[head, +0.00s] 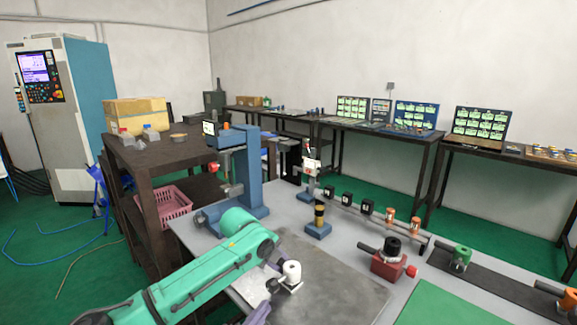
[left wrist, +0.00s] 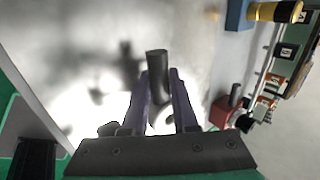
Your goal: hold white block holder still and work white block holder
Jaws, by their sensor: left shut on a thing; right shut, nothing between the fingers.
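The white block holder (head: 291,273) stands upright on the grey bench at the lower middle of the head view, with a dark knob at its left. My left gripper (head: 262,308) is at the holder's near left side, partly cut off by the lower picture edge. In the left wrist view its two fingers (left wrist: 165,98) are shut on a dark round bar (left wrist: 157,66), which seems to be part of the holder. White of the holder (left wrist: 161,122) shows between the fingers. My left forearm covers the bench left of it. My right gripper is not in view.
A blue base with a dark and yellow post (head: 318,229) stands behind the holder. A red block with a black knob (head: 389,264) is to the right. A blue press (head: 249,175) stands at the back left. The grey plate right of the holder is clear.

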